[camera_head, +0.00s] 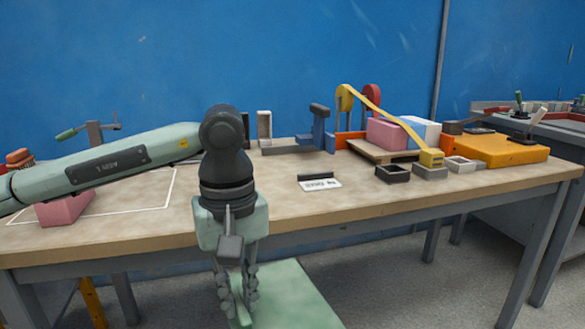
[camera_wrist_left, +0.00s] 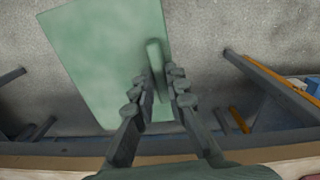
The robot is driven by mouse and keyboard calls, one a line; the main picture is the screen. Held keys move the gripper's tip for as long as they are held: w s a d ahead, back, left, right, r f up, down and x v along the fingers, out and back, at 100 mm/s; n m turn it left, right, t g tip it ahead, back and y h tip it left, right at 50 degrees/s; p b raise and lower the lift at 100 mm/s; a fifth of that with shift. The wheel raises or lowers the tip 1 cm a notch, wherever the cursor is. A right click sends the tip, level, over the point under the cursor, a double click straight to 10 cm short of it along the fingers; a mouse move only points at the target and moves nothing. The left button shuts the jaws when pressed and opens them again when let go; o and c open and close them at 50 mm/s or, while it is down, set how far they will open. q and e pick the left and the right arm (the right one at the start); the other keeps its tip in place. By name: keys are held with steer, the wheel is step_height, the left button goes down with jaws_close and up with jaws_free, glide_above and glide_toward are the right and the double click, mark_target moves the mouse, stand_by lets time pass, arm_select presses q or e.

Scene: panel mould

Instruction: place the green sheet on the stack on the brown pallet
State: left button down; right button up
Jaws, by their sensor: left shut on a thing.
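The green sheet (camera_head: 292,300) hangs low in front of the table's front edge, above the floor. In the left wrist view the sheet (camera_wrist_left: 100,55) is a flat pale green panel with a raised green bar on it. My left gripper (camera_head: 236,305) points down and is shut on that bar; the fingers (camera_wrist_left: 158,88) stand on both sides of it. A light brown pallet (camera_head: 357,148) lies at the back right of the table, bearing a pink block (camera_head: 387,135). Whether this block is the stack, I cannot tell. My right gripper is not in view.
The table (camera_head: 240,165) has clear room in its middle, around a small white label (camera_head: 320,185). Small dark and grey trays (camera_head: 393,174), a yellow strap tool (camera_head: 430,157) and an orange case (camera_head: 500,150) stand near the pallet. A blue clamp (camera_head: 322,128) stands left of it.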

arm_select(q)
step_height(320, 180, down, 10)
steer(key=d+m, duration=0.1)
steer(key=m, duration=0.7)
steer(key=w+a+n, duration=0.3)
steer(key=a, duration=0.9)
arm_select(e)
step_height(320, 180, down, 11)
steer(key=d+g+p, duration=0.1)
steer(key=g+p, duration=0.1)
steer(key=p, duration=0.3)
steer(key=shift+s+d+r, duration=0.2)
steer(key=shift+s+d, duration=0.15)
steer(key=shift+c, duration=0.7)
arm_select(q)
step_height(320, 180, up, 4)
steer(key=shift+w+d+r, duration=0.15)
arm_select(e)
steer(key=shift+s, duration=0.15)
